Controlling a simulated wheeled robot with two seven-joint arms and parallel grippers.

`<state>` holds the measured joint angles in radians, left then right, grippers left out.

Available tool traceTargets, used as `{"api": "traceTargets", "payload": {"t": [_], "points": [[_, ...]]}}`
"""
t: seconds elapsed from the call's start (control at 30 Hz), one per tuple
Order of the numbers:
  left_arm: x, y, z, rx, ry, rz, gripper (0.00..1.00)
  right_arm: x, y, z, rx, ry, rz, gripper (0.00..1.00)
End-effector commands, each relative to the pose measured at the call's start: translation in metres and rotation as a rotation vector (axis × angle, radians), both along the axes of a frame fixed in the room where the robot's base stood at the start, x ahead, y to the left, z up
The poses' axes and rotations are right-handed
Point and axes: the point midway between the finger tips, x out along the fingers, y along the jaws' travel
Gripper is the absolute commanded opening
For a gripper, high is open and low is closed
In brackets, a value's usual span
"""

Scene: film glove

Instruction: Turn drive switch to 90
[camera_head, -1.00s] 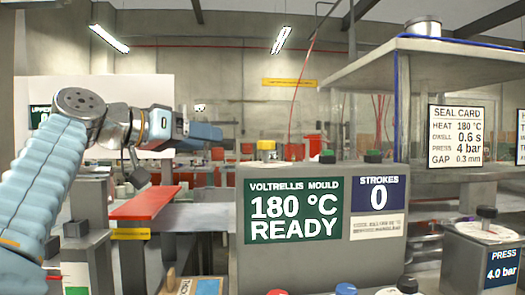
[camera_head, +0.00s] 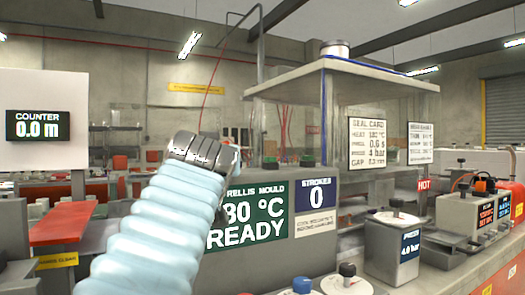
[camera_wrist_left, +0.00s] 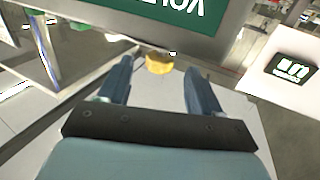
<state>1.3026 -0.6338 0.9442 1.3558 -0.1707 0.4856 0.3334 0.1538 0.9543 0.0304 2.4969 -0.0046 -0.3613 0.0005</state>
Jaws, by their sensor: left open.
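No label naming a drive switch is readable. A yellow knob (camera_wrist_left: 158,63) shows in the left wrist view, beyond and between my fingertips, by the mould box's green sign (camera_wrist_left: 178,12). My left gripper (camera_wrist_left: 160,78) is open, with a finger on each side and nothing held; a gap shows between the fingers and the knob. In the head view my left arm crosses in front of the mould box (camera_head: 352,222) and hides the knob and most of the gripper. The box's green sign (camera_head: 250,222) is partly covered. My right gripper is out of view.
Blue (camera_head: 302,285) and black (camera_head: 347,270) knobs stand at the bottom front. The press unit (camera_head: 393,247) is right of the box. A clear enclosure (camera_head: 375,75) stands behind. A counter display (camera_head: 38,124) hangs at left; a red bench (camera_head: 62,224) is below it.

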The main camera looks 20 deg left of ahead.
Motion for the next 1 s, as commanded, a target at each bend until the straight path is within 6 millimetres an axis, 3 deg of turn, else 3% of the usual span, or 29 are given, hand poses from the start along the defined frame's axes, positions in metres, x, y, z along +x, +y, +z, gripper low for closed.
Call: {"api": "traceTargets", "payload": {"t": [0.1,0.3,0.67,1.0], "points": [[0.022,0.014,0.002,-0.001,0.003,0.003,0.64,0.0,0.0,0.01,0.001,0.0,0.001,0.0],[0.044,0.024,0.001,-0.001,0.002,0.001,0.64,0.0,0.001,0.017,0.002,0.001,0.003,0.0],[0.05,0.027,0.0,-0.001,0.0,-0.001,0.64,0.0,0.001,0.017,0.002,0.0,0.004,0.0],[0.05,0.027,0.0,-0.001,0.0,-0.001,0.14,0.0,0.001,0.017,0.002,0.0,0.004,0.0]]}}
